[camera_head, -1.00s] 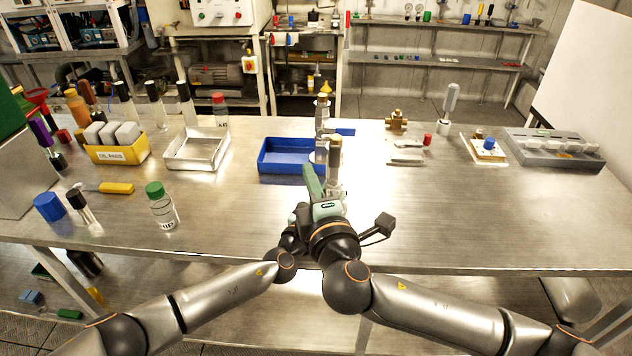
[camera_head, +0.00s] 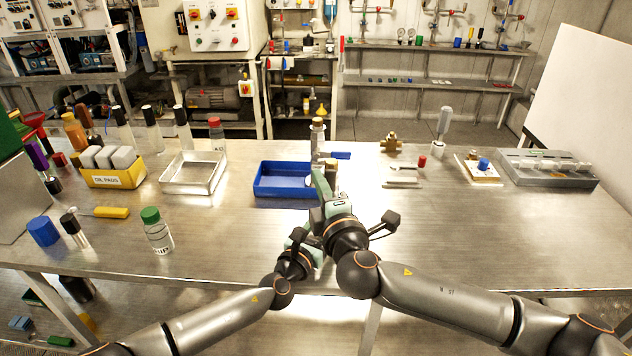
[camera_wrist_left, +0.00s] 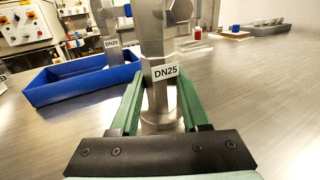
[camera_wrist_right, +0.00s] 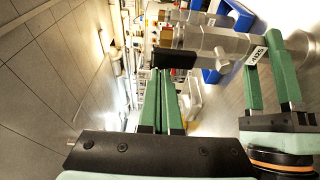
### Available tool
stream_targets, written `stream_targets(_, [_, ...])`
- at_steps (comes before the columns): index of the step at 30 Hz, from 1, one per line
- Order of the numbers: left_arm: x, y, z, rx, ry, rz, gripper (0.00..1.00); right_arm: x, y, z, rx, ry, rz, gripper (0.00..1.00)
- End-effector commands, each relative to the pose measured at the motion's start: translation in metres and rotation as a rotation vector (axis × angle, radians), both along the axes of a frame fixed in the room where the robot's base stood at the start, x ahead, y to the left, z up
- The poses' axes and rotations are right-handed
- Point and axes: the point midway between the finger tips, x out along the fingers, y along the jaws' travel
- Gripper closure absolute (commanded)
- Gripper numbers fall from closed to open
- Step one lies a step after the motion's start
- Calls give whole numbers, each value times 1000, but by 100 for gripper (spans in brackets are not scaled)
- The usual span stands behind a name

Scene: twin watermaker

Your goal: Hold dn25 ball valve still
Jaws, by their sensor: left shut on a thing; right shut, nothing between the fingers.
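The DN25 ball valve (camera_wrist_left: 158,100) stands upright on the bench in the left wrist view, a grey metal body with a white DN25 label. My left gripper (camera_wrist_left: 161,84) is shut on it, one green finger on each side. In the right wrist view the valve (camera_wrist_right: 220,47) lies across the upper right with a dark handle end. My right gripper (camera_wrist_right: 172,78) is shut and empty, its fingertips close to that handle end. In the head view my right gripper (camera_head: 322,184) partly hides the valve (camera_head: 331,166) and hides the left fingers.
A blue tray (camera_head: 262,191) is just left of the valve. A second valve labelled DN20 (camera_wrist_left: 114,60) stands behind it. A metal tray (camera_head: 192,188), a brass valve (camera_head: 391,143) and a grey rack (camera_head: 545,177) are farther off.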

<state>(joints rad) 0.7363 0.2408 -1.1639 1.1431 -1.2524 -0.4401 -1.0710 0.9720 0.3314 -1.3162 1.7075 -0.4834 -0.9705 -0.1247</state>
Motion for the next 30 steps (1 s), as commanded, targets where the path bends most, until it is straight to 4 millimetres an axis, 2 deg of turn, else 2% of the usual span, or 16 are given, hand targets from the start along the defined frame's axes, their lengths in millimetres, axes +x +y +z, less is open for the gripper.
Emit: stream_targets(30, [0,1,0,0,0,1,100,0,-12,1,162,-2,-2,100])
